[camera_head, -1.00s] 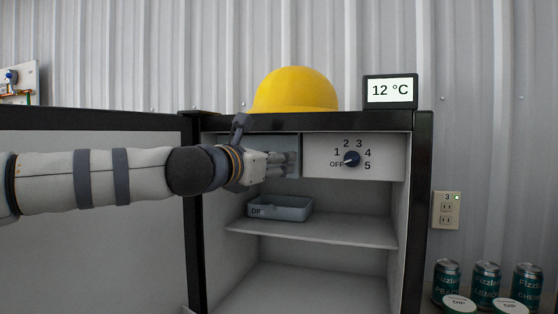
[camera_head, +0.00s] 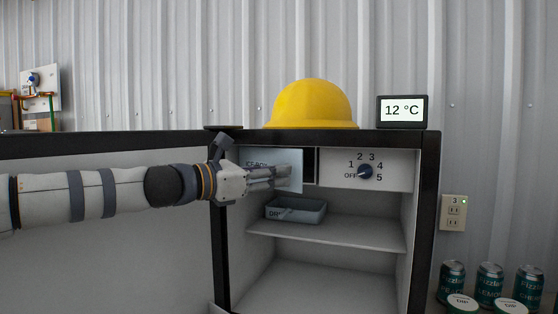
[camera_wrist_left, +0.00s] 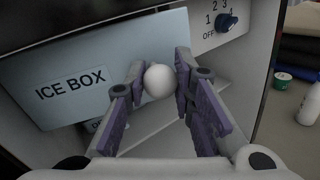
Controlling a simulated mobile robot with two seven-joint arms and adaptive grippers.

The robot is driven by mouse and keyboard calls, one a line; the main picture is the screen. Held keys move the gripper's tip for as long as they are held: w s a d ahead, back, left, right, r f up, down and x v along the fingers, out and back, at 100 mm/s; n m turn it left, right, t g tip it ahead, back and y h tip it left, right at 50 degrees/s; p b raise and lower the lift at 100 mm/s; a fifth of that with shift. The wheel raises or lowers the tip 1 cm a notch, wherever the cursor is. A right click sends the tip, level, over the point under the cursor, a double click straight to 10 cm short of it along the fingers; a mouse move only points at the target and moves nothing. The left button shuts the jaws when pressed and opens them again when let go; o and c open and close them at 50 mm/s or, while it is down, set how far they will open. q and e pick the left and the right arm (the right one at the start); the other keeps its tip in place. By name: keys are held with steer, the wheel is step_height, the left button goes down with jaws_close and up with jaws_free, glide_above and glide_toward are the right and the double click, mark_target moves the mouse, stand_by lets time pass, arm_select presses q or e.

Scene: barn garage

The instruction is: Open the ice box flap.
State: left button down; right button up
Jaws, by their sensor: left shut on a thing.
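The ice box flap (camera_head: 291,157) is a pale grey-blue panel at the top left inside the open fridge. It stands ajar, with a dark gap between its right edge and the dial panel. In the left wrist view the flap (camera_wrist_left: 70,60) bears the words "ICE BOX", and a round white knob (camera_wrist_left: 158,81) is near its right edge. My left gripper (camera_head: 284,173) reaches in from the left in front of the flap. In the left wrist view its two purple-padded fingers are on either side of the knob, shut on it. My right gripper is not in view.
The fridge door (camera_head: 100,220) stands open at the left, behind my left arm. The dial panel (camera_head: 395,172) is right of the flap. A grey drip tray (camera_head: 312,213) sits below on a shelf (camera_head: 340,238).

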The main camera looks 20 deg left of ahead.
arm_select(q)
steer(key=shift+s+a+f, duration=0.1)
steer(key=shift+s, duration=0.05)
steer(key=c, duration=1.3)
jaws_free()
steer(key=shift+c, duration=0.2)
